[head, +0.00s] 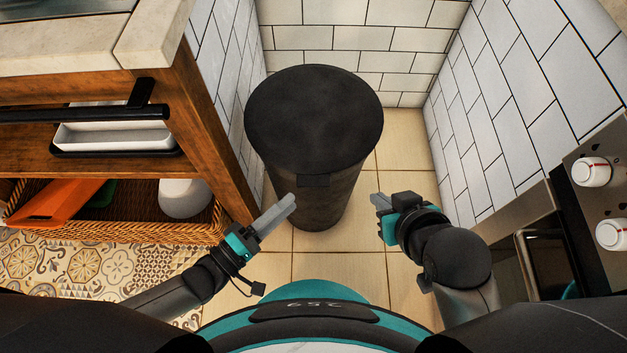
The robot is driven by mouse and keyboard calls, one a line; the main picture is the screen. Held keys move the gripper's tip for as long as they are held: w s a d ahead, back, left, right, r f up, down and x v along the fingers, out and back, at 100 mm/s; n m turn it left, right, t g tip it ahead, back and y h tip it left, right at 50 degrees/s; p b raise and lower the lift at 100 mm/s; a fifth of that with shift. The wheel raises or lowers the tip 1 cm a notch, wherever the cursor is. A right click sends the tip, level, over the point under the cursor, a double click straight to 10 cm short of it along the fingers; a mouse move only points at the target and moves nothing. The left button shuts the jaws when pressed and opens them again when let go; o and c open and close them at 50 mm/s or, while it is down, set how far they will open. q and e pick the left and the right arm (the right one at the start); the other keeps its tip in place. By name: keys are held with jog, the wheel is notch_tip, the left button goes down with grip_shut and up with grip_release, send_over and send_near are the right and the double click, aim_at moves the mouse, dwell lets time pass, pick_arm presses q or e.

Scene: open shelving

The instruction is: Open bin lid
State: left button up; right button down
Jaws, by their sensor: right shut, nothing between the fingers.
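A dark round bin (318,203) stands upright on the tiled floor in the middle of the head view. Its flat black lid (314,118) lies closed on top. A small tab (314,181) shows on the front of the bin just below the lid. My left gripper (288,203) is in front of the bin on its left side, empty; the gap between its fingers cannot be made out. My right gripper (379,200) is to the right of the bin, shut and empty. Neither gripper visibly holds the lid.
A wooden shelf unit (203,140) with a black rail (85,113) and a wicker basket (120,226) stands on the left. White tiled walls (500,85) enclose the bin behind and at the sides. An appliance with white knobs (591,171) is at the right. Floor (395,155) right of the bin is clear.

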aim_at(308, 187)
pick_arm(q)
jog(key=b+x, duration=0.1)
jog(key=x, duration=0.5)
jog(key=shift+w+d+f+b, duration=0.1)
jog(key=shift+w+d+b, duration=0.05)
jog(key=shift+b, duration=0.15)
jog(key=shift+b+x, duration=0.3)
jog(key=shift+x, duration=0.75)
pick_arm(e)
jog(key=shift+w+a+r+t+y, duration=0.15)
jog(key=shift+w+a+t+y, duration=0.25)
jog(key=shift+a+t, duration=0.35)
jog(key=shift+w+a+r+t+y, duration=0.15)
jog(key=shift+w+a+t+y, duration=0.25)
jog(key=shift+a+t, duration=0.35)
jog(key=shift+w+a+r+t+y, duration=0.15)
jog(key=shift+w+a+t+y, duration=0.2)
jog(key=shift+a+t, duration=0.4)
jog(key=shift+a, duration=0.15)
pick_arm(q)
grip_shut()
